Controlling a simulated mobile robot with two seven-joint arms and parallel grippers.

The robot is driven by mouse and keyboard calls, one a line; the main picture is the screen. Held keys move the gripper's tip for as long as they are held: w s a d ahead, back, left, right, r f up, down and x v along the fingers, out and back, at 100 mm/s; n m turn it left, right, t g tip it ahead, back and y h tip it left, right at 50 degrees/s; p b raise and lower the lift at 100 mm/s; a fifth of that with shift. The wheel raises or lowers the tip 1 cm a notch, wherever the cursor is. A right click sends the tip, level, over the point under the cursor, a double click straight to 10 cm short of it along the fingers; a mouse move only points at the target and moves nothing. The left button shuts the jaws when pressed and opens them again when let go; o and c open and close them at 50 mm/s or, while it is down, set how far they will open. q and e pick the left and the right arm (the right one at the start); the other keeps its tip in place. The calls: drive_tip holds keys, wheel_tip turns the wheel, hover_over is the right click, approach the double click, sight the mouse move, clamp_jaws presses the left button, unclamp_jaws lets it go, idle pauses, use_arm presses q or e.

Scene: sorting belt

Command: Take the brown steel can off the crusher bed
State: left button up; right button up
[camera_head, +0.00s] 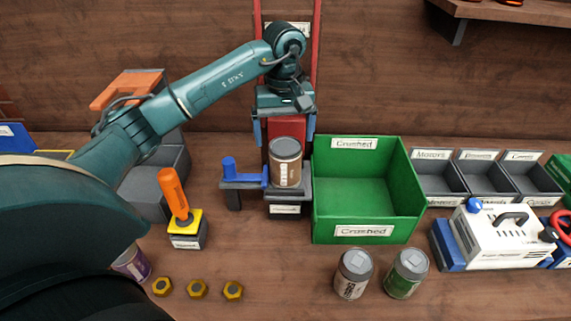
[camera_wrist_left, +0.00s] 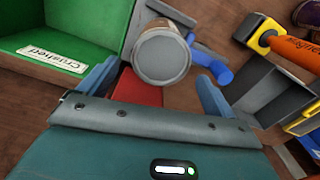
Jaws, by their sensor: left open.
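The brown steel can (camera_head: 286,165) stands upright on the grey crusher bed (camera_head: 297,192), in front of the red crusher frame (camera_head: 317,30). My left gripper (camera_head: 284,138) is open, behind and a little above the can, its blue fingers pointing down at either side of the red part. In the left wrist view the can's grey lid (camera_wrist_left: 162,58) lies just ahead of the open fingers (camera_wrist_left: 153,82), roughly centred between them. I cannot tell whether they touch it. My right gripper is not in view.
A green "Crushed" bin (camera_head: 366,232) stands right beside the bed. A blue handle (camera_head: 229,167) sits left of it, and an orange-handled lever (camera_head: 173,194) further left. A purple can (camera_head: 133,264) is partly hidden.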

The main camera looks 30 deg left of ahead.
sight(285, 161)
use_arm(q)
wheel_tip(285, 161, down, 3)
drive_tip(key=shift+r, duration=0.1)
drive_tip(key=f, duration=0.1)
drive_tip(key=f+p, duration=0.1)
drive_tip(key=f, duration=0.2)
drive_tip(key=shift+s+d+f+p, duration=0.1)
drive_tip(key=shift+s+d+p, duration=0.15)
drive_tip(key=shift+p, duration=0.1)
drive_tip(key=shift+w+f, duration=0.1)
drive_tip(key=shift+f, duration=0.4)
drive_tip(key=c, duration=1.1)
